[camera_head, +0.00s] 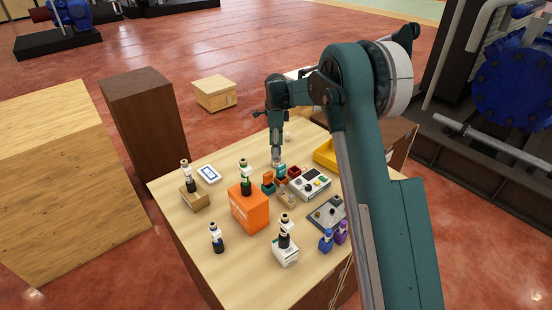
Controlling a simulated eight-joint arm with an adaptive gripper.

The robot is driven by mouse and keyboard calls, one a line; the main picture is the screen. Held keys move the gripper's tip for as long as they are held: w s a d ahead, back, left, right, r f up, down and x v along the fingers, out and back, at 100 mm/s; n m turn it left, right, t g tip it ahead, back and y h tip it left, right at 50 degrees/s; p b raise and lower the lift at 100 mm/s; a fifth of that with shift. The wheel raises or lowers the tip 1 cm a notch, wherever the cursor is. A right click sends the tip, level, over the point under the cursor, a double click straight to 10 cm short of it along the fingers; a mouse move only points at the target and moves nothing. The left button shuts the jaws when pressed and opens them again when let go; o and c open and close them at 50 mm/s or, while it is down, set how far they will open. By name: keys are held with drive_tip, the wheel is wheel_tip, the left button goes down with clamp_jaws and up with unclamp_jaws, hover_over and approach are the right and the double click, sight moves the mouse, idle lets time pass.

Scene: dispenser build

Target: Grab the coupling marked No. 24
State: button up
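I cannot read a No. 24 marking on anything here, so I cannot tell which item is the coupling. Several small upright fittings stand on the wooden table (173,188). One with a dark base and white top (188,178) is on a small wooden block. Another dark and white one (216,239) stands on the table's front left. A black and white one (285,234) is on a white box. My gripper (277,163) points down near the table's back, close to small coloured bins; its fingers are too small to judge.
The orange box (249,212) stands mid-table. Small bins (268,185), a grey panel with buttons (312,184), a dark tray (326,213) and a yellow bin (325,155) fill the right side. Blue (326,241) and purple (341,233) bottles stand front right. The left front is mostly clear.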

sight(276, 159)
drive_tip(key=shift+f, duration=0.1)
drive_tip(key=shift+f, duration=1.2)
drive_tip(key=shift+f, duration=0.1)
drive_tip(key=shift+s+f+p, duration=0.2)
drive_tip(key=shift+f+p, duration=0.15)
drive_tip(key=shift+f, duration=2.15)
drive_tip(key=shift+c, duration=0.6)
drive_tip(key=c, duration=1.2)
drive_tip(key=shift+o, duration=0.2)
drive_tip(key=shift+r, duration=0.1)
drive_tip(key=shift+r+b, duration=0.3)
drive_tip(key=shift+r, duration=4.6)
